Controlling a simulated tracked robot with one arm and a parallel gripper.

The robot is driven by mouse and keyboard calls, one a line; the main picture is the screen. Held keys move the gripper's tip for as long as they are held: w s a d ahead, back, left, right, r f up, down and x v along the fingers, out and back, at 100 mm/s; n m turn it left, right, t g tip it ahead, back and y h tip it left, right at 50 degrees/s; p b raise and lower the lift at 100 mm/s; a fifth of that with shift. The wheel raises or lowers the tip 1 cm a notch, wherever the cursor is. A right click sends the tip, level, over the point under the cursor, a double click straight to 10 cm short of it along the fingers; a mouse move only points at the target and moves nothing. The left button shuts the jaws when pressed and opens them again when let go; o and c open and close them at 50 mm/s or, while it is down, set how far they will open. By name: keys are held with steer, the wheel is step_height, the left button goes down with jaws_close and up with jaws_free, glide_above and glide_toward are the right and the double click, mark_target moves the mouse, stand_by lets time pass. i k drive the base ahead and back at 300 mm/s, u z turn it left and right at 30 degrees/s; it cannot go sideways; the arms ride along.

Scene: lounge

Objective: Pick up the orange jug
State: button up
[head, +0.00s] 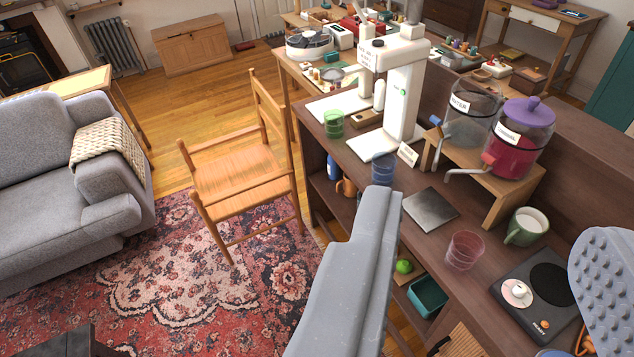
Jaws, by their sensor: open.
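A small orange-brown vessel (347,187), which looks like the orange jug, stands on the shelf under the wooden counter, beside a blue bottle (332,167). It is small in view and partly hidden. My gripper (492,218) is open and empty, its two grey fingers wide apart in the foreground. The left finger is in front of the counter's front edge, and the right finger covers part of the counter at the right. Another orange piece (586,341) shows beside the right finger, mostly hidden, so I cannot tell what it is.
The counter (335,152) holds a white coffee machine (400,85), two dispensers on a wooden stand (500,185), cups and a hot plate (538,290). A wooden chair (235,175) stands left of the shelf.

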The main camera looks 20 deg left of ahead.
mark_target(350, 189)
steer(key=u, duration=0.35)
steer(key=k, duration=0.3)
steer(key=u, duration=0.3)
steer(key=i, duration=1.35)
steer(key=z, duration=0.35)
